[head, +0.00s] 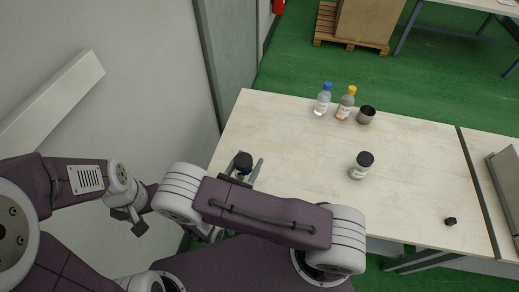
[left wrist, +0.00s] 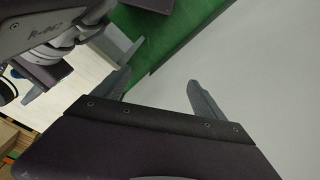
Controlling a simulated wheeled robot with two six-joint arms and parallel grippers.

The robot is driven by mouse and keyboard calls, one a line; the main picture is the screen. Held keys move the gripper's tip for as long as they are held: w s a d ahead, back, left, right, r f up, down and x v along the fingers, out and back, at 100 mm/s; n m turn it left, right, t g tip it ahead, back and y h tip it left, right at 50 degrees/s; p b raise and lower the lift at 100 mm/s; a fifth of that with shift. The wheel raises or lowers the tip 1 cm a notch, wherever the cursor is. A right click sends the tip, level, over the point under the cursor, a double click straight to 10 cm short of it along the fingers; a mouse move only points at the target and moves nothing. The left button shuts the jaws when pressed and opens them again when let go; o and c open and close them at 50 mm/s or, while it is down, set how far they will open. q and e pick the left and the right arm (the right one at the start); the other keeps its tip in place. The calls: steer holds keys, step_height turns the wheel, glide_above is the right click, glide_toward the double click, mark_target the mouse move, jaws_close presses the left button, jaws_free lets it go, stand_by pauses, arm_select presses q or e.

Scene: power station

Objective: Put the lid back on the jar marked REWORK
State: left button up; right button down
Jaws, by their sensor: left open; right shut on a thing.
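My right gripper (head: 243,172) has its fingers around a small dark-topped thing (head: 243,160) at the table's left end. Its round black top shows between the fingers, with a bit of lighter colour below. I cannot tell whether this is a lidded jar or a lid above a jar. A pale jar (head: 358,172) with a black lid (head: 365,158) stands upright mid-table, apart from both grippers. I cannot read REWORK on either. My left gripper (head: 138,222) is empty and left of the table; in the left wrist view its fingers (left wrist: 162,92) are spread.
A small black object (head: 450,221) lies front right. A grey case (head: 507,185) is at the right edge. The table (head: 300,170) is clear between; a wall is left.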

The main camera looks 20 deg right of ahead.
steer(key=a+n+t+y, duration=0.1)
steer(key=a+y, duration=0.1)
steer(key=a, duration=0.4)
steer(key=shift+w+a+r+t, duration=0.3)
steer(key=shift+w+r, duration=0.05)
steer(key=shift+w, duration=0.05)
arm_select(q)
steer(key=shift+c, duration=1.4)
steer(key=w+d+r+n, duration=0.5)
steer(key=w+d+n, duration=0.3)
steer(key=n, duration=0.3)
steer(key=d+r+n+g, duration=0.1)
steer(key=d+r+n, duration=0.5)
steer(key=d+n, duration=0.6)
steer(key=shift+w+d+r+n, duration=0.2)
steer(key=shift+w+d+n, duration=0.15)
steer(key=shift+n, duration=0.65)
steer(key=shift+w+f, duration=0.1)
